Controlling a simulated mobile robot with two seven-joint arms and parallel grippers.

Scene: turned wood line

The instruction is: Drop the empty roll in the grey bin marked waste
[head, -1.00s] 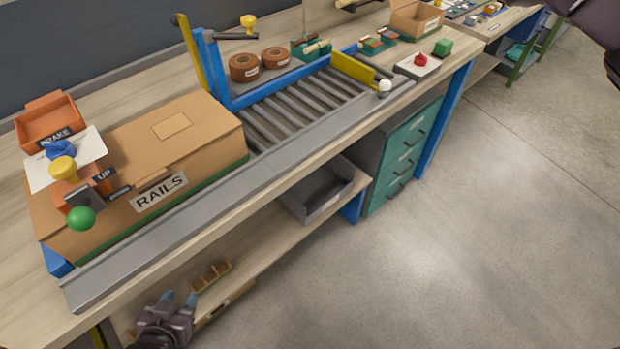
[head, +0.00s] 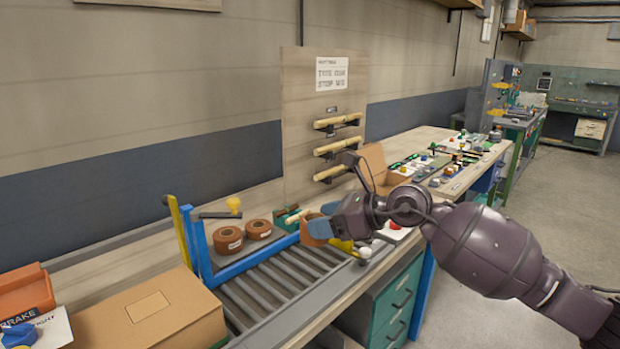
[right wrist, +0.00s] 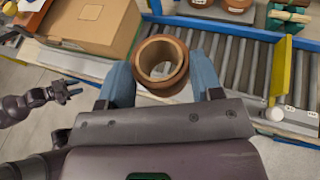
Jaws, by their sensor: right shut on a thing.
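My right gripper (head: 328,226) is shut on a brown, hollow ring-shaped roll (head: 317,230), held above the front side of the roller conveyor. In the right wrist view the roll (right wrist: 163,88) sits between the two blue fingers, and its hole is empty. My left gripper (right wrist: 66,92) shows small at the left of the right wrist view, its fingers apart, with nothing seen in it. It is outside the head view. No grey bin marked waste shows in either view now.
Two brown tape rolls (head: 228,240) stand behind the conveyor (head: 275,285). A cardboard box (head: 150,312) is at the left. Teal drawers (head: 395,305) are under the bench. A white knob (head: 365,253) is at the bench edge. Floor at right is clear.

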